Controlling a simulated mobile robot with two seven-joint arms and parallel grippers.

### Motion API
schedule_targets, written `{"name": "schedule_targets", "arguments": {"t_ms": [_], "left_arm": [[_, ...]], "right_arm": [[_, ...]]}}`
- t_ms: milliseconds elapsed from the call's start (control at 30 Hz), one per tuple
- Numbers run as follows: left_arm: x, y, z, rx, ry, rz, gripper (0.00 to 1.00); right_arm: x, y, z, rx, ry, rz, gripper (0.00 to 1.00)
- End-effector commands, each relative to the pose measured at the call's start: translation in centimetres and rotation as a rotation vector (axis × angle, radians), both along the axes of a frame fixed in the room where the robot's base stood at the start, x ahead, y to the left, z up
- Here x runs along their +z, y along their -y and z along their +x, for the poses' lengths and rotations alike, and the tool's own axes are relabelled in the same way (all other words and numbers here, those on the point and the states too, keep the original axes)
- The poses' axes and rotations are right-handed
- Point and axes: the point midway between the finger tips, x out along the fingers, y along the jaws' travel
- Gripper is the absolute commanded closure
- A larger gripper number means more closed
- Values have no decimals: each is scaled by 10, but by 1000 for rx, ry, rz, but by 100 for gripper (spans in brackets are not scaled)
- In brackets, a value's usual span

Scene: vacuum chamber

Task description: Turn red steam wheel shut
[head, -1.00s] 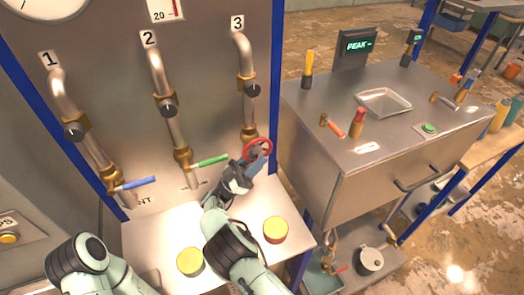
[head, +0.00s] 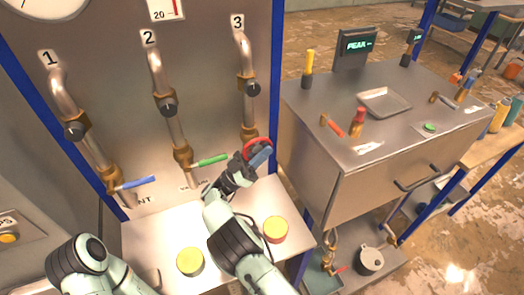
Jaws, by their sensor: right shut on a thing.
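The red steam wheel (head: 262,141) is on the lower end of pipe 3 (head: 246,65), on the upright panel. My right gripper (head: 257,157) is at the wheel and shut on its rim, covering its lower left part. Only the upper and right part of the red rim shows. My left arm shows at the lower left, but its gripper is out of the picture.
Pipe 1 has a blue lever (head: 138,182) and pipe 2 has a green lever (head: 210,160), close to the left of my right gripper. A yellow-topped can (head: 190,261) and a red can with a yellow top (head: 275,229) stand on the white ledge. A steel cabinet (head: 330,150) stands to the right.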

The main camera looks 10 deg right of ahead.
Motion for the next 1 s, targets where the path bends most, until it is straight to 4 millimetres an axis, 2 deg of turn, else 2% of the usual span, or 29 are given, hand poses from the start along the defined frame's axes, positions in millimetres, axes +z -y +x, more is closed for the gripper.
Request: {"name": "schedule_targets", "arguments": {"t_ms": [33,200,500,533,567,600,867,1000], "left_arm": [[-4,0,-5,0,-7,0,62],[-6,0,-8,0,-9,0,62],[-6,0,-7,0,-8,1,62],[-6,0,-7,0,-8,1,62],[-6,0,-7,0,-8,1,62],[-6,0,-7,0,-8,1,62],[-6,0,-7,0,-8,1,62],[-7,0,-8,0,-10,0,62]], "right_arm": [[-2,1,-1,2,-7,48,100],[-3,-1,-1,1,-29,148,100],[-3,-2,0,2,-32,158,100],[-3,-2,0,2,-32,158,76],[-3,-2,-1,2,-32,158,66],[-3,-2,0,2,-32,157,62],[-3,-2,0,2,-31,157,62],[-8,-10,-2,3,-31,156,62]]}}
